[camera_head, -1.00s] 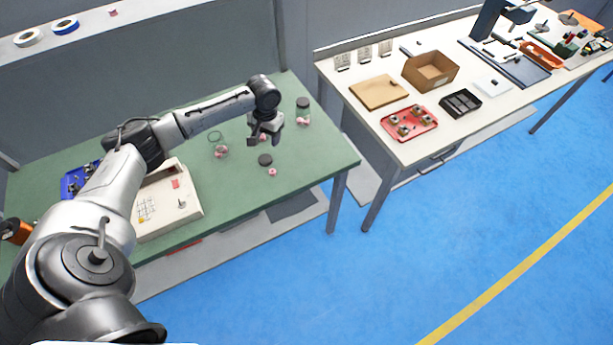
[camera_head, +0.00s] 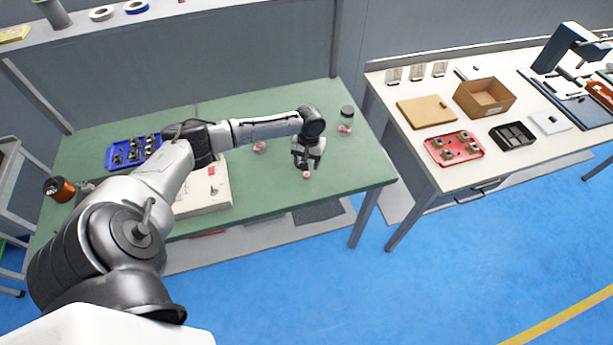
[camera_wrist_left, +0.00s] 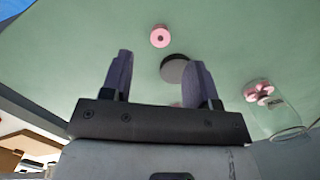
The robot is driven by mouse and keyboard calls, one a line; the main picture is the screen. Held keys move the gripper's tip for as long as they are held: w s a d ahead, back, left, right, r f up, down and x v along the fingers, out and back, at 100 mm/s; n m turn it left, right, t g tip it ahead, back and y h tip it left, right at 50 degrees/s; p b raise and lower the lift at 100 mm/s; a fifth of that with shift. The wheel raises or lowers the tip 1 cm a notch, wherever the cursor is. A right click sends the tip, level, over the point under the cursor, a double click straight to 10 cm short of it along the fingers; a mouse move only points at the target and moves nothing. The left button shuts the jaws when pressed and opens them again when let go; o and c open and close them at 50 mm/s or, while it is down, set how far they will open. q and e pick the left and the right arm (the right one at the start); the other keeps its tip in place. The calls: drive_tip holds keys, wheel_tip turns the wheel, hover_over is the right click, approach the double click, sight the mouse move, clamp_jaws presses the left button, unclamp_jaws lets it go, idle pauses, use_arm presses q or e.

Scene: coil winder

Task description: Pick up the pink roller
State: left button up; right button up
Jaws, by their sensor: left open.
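A small pink roller (camera_head: 306,175) lies on the green bench top, just in front of my left gripper (camera_head: 307,161). In the left wrist view the pink roller (camera_wrist_left: 160,36) is a ring with a dark centre hole, beyond the fingertips and roughly in line with the gap between them. My left gripper (camera_wrist_left: 158,63) is open and empty above the bench. A dark round lid (camera_wrist_left: 178,68) lies between the roller and the gripper, partly behind the right finger. A clear jar (camera_wrist_left: 280,115) holds more pink rollers. My right gripper is not in view.
A beige machine (camera_head: 205,192) and blue tray (camera_head: 133,151) are further left. Bench around the roller is mostly clear.

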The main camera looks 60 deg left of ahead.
sight(306, 174)
use_arm(q)
drive_tip(key=shift+s+d+f+b, duration=0.1)
drive_tip(key=shift+f+b, duration=0.1)
drive_tip(key=shift+f, duration=0.7)
drive_tip(key=shift+s+d+f+b, duration=0.1)
drive_tip(key=shift+s+f+b, duration=0.1)
drive_tip(key=shift+f, duration=0.7)
drive_tip(key=shift+s+d+f+b, duration=0.1)
drive_tip(key=shift+f+b, duration=0.1)
drive_tip(key=shift+f, duration=0.7)
drive_tip(key=shift+w, duration=0.1)
drive_tip(key=c, duration=1)
